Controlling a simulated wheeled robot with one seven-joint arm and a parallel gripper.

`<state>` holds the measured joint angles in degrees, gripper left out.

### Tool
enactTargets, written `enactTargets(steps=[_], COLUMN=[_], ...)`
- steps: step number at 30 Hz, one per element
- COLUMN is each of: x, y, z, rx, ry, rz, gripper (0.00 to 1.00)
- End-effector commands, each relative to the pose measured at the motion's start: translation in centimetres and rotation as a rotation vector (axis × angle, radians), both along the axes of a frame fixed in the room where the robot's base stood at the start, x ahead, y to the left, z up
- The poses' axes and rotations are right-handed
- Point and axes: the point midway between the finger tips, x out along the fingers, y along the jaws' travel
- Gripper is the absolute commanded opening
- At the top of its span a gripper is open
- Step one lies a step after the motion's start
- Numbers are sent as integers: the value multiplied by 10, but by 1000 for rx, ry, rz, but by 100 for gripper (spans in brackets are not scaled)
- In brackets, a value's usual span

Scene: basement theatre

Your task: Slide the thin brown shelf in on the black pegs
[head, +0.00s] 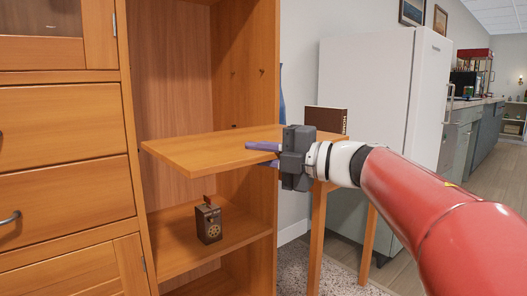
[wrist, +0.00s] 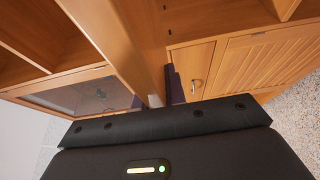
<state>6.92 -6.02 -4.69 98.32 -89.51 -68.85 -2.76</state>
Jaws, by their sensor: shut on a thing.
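The thin brown shelf (head: 205,150) is held out roughly flat at the front of the tall wooden cabinet's (head: 176,62) open bay. Its left end overlaps the opening in the picture; I cannot tell how far inside it is. My gripper (head: 264,154) is shut on the shelf's near edge, one purple finger above and one below. In the wrist view the shelf (wrist: 142,50) runs away between the fingers (wrist: 164,92). Small dark pegs or holes (head: 262,71) show on the bay's right inner wall. Part of that wall is hidden behind the shelf.
A small dark brown box-like object (head: 208,223) stands on the lower fixed shelf (head: 180,256). Drawers (head: 62,126) flank the bay on the left. A small wooden table (head: 318,225) with a dark book (head: 325,119) stands right of the cabinet, before a white fridge (head: 370,90).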

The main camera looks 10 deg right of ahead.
Motion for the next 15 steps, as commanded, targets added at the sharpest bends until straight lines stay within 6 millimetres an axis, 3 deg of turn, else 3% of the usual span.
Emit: enactTargets(steps=[15], x=[30], y=[21], z=[-2], rx=[1], ry=[-3], rz=[1], gripper=[0])
